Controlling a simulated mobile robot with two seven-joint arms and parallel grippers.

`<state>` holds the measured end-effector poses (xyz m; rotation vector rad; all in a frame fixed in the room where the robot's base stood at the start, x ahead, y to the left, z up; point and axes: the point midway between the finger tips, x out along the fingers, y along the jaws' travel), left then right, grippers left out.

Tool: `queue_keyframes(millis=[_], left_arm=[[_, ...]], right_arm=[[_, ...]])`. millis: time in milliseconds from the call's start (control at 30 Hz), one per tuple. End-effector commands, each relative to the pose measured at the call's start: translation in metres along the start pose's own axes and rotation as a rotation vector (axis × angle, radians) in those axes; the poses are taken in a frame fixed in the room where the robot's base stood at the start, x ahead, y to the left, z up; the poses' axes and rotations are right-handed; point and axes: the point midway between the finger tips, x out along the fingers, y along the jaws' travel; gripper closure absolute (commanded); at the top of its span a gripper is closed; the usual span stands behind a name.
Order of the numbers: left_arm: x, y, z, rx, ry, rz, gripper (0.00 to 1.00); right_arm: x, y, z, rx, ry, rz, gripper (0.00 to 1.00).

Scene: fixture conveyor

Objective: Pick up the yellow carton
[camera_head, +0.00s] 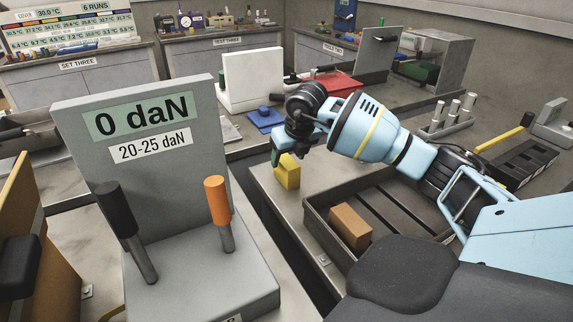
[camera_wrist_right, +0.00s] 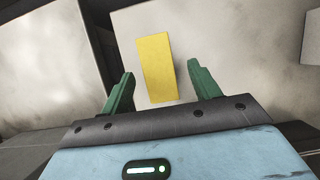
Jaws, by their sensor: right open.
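The yellow carton (camera_head: 287,173) stands on the grey table in the head view, just left of the dark tray. My right gripper (camera_head: 276,157) is above and beside it, and its wrist hides part of the view around the carton's top. In the right wrist view the yellow carton (camera_wrist_right: 157,68) lies ahead of and between the two green fingers of my right gripper (camera_wrist_right: 160,80). The fingers are spread apart, with a gap on each side of the carton, and hold nothing. My left gripper is not in view.
A dark divided tray (camera_head: 315,215) holding a brown box (camera_head: 350,227) is right of the carton. A grey panel with a "0 daN" sign (camera_head: 140,115) and two handles stands at left. A blue tray (camera_head: 265,118) and a red tray (camera_head: 333,84) are behind.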

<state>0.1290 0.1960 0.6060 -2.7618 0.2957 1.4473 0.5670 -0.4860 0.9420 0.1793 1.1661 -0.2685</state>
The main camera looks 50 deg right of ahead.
Motion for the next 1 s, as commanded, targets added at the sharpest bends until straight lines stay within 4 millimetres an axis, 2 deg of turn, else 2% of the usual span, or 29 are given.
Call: queue_keyframes(millis=[300, 633, 1000], left_arm=[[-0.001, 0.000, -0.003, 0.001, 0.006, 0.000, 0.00], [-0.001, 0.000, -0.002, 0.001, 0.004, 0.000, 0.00], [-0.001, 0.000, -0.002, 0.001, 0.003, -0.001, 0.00]], right_arm=[[0.042, 0.002, 0.000, 0.000, 0.004, 0.001, 0.38], [0.046, 0.001, 0.001, -0.001, 0.001, 0.000, 0.40], [0.046, 0.001, 0.001, -0.001, 0.001, 0.000, 0.88]])
